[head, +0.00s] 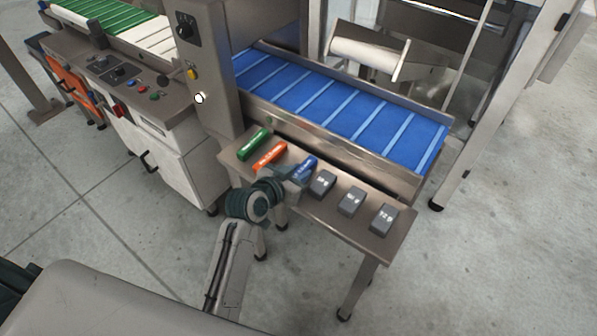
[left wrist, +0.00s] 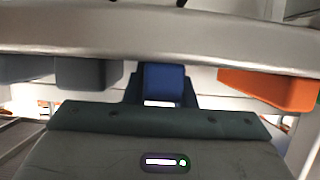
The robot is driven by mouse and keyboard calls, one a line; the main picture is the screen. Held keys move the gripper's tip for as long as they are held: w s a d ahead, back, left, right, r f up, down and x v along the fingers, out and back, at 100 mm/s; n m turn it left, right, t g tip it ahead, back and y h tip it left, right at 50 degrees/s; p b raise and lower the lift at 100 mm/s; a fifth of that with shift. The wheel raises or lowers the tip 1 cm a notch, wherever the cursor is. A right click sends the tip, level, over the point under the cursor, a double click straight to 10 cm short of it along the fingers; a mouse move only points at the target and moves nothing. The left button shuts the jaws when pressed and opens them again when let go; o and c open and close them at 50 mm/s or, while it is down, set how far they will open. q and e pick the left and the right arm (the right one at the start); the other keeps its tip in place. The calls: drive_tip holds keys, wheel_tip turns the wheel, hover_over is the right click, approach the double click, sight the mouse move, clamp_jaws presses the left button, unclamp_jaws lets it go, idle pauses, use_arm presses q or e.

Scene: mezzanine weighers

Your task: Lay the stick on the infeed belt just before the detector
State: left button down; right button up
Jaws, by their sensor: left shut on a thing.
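Three sticks lie on a narrow metal shelf (head: 330,208) in the head view: a green one (head: 253,144), an orange-red one (head: 270,155) and a blue one (head: 307,166). My left gripper (head: 292,175) is at the blue stick and shut on it. The left wrist view shows this blue stick (left wrist: 163,85) between the fingers, and the orange stick (left wrist: 268,88) beside it. The blue belt with pale slats (head: 340,105) runs behind the shelf and is bare. It meets the grey detector housing (head: 215,75) at its left end. My right gripper is not in view.
Three dark grey blocks (head: 350,201) stand to the right of the blue stick on the shelf. A metal side rail (head: 330,148) separates shelf and belt. Left of the housing is a control cabinet (head: 170,155) with a green-and-white belt (head: 105,20). A white roller (head: 368,53) is behind the blue belt.

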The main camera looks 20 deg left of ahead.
use_arm(q)
drive_tip(key=c, duration=1.2)
unclamp_jaws()
